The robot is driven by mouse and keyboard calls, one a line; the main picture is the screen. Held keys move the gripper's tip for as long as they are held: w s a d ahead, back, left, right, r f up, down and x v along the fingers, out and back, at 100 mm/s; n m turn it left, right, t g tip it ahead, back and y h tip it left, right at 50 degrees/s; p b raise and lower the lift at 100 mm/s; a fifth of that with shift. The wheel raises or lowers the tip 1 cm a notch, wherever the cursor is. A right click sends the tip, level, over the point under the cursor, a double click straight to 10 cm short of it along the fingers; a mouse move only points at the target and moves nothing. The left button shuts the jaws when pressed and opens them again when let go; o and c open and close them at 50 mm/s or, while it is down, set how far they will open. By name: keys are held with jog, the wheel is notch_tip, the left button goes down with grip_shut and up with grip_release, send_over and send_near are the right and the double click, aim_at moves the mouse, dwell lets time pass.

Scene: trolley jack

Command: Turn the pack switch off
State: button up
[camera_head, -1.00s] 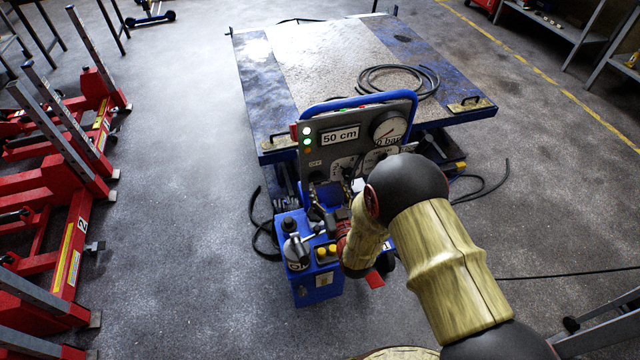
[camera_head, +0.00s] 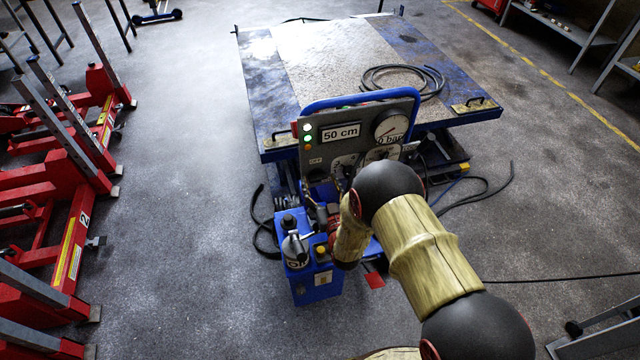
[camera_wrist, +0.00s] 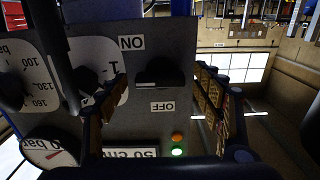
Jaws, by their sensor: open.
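The pack switch (camera_wrist: 160,72) is a black rotary knob on the grey panel (camera_wrist: 182,50), between the ON label (camera_wrist: 132,43) and the OFF label (camera_wrist: 163,107). The wrist view shows the panel upside down. I cannot tell clearly which label the knob points to. My gripper (camera_wrist: 160,76) is open, with one finger on each side of the knob; whether they touch it is unclear. In the head view my wrist mostly hides the gripper in front of the panel (camera_head: 345,115), below its 50 cm display (camera_head: 341,132).
Dial gauges (camera_head: 391,127) sit on the panel's right side. A blue pump unit (camera_head: 318,285) with a lever and yellow button stands below. The blue lift table (camera_head: 330,60) lies behind, with a coiled hose (camera_head: 402,80). Red jacks (camera_head: 75,220) stand left.

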jog(key=c, duration=0.3)
jog(key=c, duration=0.7)
jog(key=shift+c, duration=0.8)
jog(key=shift+n, duration=0.3)
jog(key=n+b, duration=0.2)
jog(key=n, duration=0.1)
jog(key=shift+n, duration=0.3)
jog(key=n+b, duration=0.2)
jog(key=n, duration=0.2)
jog(key=shift+n, duration=0.3)
jog(key=n+b, duration=0.1)
jog(key=n, duration=0.3)
jog(key=shift+a+r+n+b, duration=0.1)
jog(key=shift+n+b, duration=0.2)
jog(key=shift+b, duration=0.05)
jog(key=shift+n+b, duration=0.7)
jog(key=shift+n, duration=1.5)
